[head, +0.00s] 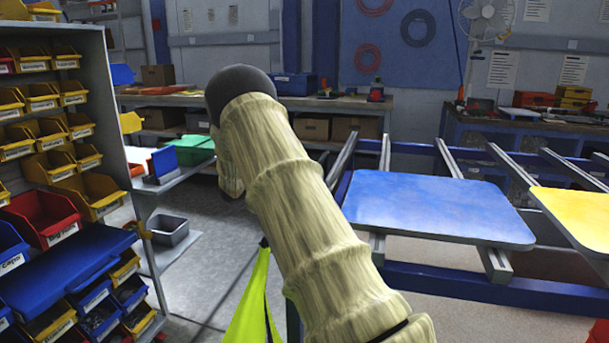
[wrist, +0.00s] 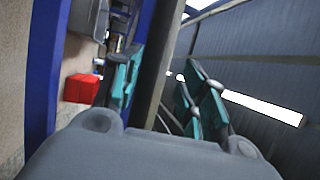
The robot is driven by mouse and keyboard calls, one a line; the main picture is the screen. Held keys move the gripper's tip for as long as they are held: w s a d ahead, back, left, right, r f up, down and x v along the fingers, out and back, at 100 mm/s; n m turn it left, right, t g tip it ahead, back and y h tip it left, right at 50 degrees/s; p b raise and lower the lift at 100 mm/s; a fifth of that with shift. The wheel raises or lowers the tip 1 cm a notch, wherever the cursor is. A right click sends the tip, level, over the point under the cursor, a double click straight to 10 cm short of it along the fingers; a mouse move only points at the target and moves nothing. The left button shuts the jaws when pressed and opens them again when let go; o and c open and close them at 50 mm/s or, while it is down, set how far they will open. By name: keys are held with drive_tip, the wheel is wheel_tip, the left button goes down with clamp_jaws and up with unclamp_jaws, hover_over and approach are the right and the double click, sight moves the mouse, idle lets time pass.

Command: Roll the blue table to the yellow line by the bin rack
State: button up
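The blue table (head: 435,205) is at the right in the head view. Its flat blue top lies over grey cross rails on a blue frame (head: 450,285). The bin rack (head: 65,170) stands at the left with yellow, red and blue bins. I cannot make out a yellow line on the floor. My gripper (wrist: 162,64) shows in the wrist view with its teal fingers apart. A grey rail (wrist: 163,50) appears between them; I cannot tell whether they touch it. My sleeved arm hides the gripper in the head view.
A yellow panel (head: 580,215) lies right of the blue top. A grey tub (head: 169,230) sits low beside the rack. Workbenches stand along the back. Grey floor shows between rack and arm. A red box (wrist: 80,88) and a blue beam (wrist: 44,75) show in the wrist view.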

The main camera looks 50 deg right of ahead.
drive_tip(key=f+v, duration=0.1)
drive_tip(key=v, duration=1)
drive_tip(key=shift+w, duration=0.25)
drive_tip(key=shift+d, duration=0.2)
drive_tip(key=x, duration=1.2)
drive_tip(key=shift+s+a, duration=0.1)
drive_tip(key=shift+a, duration=0.05)
